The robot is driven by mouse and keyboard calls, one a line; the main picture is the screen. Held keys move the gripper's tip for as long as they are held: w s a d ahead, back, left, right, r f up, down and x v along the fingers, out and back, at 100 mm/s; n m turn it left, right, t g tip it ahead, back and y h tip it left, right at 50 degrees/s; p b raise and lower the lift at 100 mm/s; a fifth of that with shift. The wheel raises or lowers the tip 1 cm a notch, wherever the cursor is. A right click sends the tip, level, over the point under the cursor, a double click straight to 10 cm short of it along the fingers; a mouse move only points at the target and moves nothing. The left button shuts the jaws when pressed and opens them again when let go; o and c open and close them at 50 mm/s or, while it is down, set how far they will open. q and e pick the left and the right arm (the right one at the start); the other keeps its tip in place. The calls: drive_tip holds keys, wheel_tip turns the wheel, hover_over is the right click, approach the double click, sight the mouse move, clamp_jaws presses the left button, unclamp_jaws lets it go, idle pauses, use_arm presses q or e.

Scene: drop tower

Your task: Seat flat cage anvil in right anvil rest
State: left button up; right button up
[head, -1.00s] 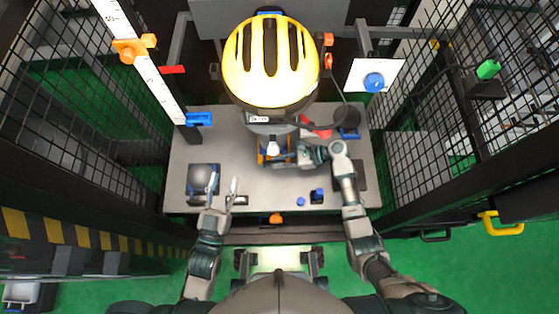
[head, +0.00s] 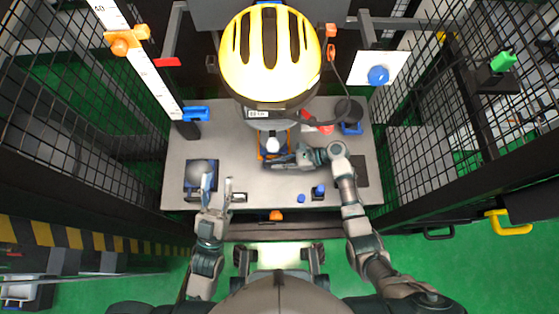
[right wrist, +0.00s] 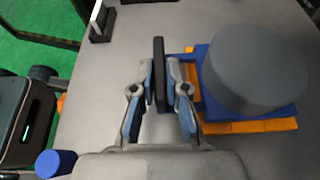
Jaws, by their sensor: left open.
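A broad grey cylinder (right wrist: 255,70), which looks like the flat anvil, sits on a blue block (right wrist: 205,58) over an orange base (right wrist: 265,126) in the right wrist view. In the head view this orange-and-blue seat (head: 262,152) is below the helmet, partly hidden. My right gripper (head: 285,162) is beside it, its fingers (right wrist: 161,72) close on both sides of an upright black bar (right wrist: 160,50). The bar's attachment is unclear. A blue rest (head: 352,129) at the table's right carries a dark disc (head: 348,110). My left gripper (head: 217,183) is open and empty.
A yellow helmet (head: 270,55) hangs over the seat. A blue rest with a grey dome (head: 202,170) stands at the left. Small blue pieces (head: 319,191) lie at the front right, with a dark pad (head: 360,171) beside them. Mesh cage walls flank the table.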

drive_tip(key=o, duration=0.3)
drive_tip(key=shift+o, duration=0.2)
